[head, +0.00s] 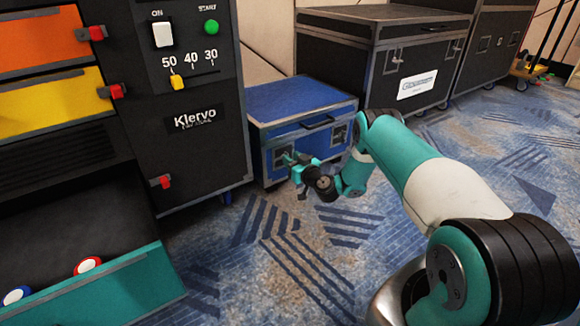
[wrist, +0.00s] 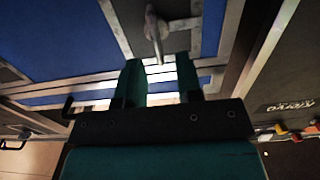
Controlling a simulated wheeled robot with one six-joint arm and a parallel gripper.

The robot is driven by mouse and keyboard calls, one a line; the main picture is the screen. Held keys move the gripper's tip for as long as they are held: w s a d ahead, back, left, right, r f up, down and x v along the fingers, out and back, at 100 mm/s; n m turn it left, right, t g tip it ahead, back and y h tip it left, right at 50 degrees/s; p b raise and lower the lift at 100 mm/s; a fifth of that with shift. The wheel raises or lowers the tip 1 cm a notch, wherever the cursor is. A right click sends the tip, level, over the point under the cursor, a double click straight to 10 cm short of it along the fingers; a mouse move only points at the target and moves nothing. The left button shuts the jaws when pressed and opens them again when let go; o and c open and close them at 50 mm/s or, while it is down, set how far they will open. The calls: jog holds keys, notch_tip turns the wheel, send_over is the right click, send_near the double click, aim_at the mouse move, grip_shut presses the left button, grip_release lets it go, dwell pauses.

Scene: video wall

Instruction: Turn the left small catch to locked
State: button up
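The blue case (head: 300,102) stands on the floor beside the black cabinet. Its left small catch, a grey metal lever on a plate, shows in the wrist view (wrist: 154,28). In the head view my gripper largely hides that catch. My gripper (head: 289,160) is at the left part of the case front. In the wrist view my gripper (wrist: 160,64) has its two teal fingers apart, and the lever's end reaches the gap between the fingertips. I cannot tell whether either finger touches it. The right catch (head: 339,134) is on the right of the case front.
The black cabinet (head: 190,90) with coloured drawers and red latches stands close on the left. The case's dark handle (head: 318,122) is right of my gripper. A large black case (head: 375,60) is behind. Patterned carpet (head: 300,250) in front is clear.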

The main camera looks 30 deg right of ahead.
jog(key=shift+w, duration=0.85)
jog(key=shift+c, duration=0.5)
grip_shut()
